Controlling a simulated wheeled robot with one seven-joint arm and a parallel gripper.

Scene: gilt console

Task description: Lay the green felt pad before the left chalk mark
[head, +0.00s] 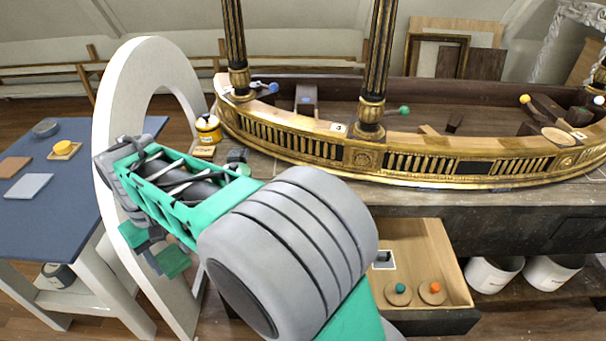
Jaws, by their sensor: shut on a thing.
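My gripper (158,262) points downward at the left, beside the white arch and partly hidden by my own arm. It is shut on a small dark green piece (173,263), which looks like the green felt pad. The pad is held in the air, apart from the blue table, and its far part is hidden. I cannot make out a chalk mark. My arm covers part of the console's left front.
The white arch (128,90) stands close beside my gripper. The gilt console (400,160) curves across the back. An open drawer (440,265) holds two round discs with knobs. The blue table (75,200) has small items and bare room. White buckets (492,274) stand at right.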

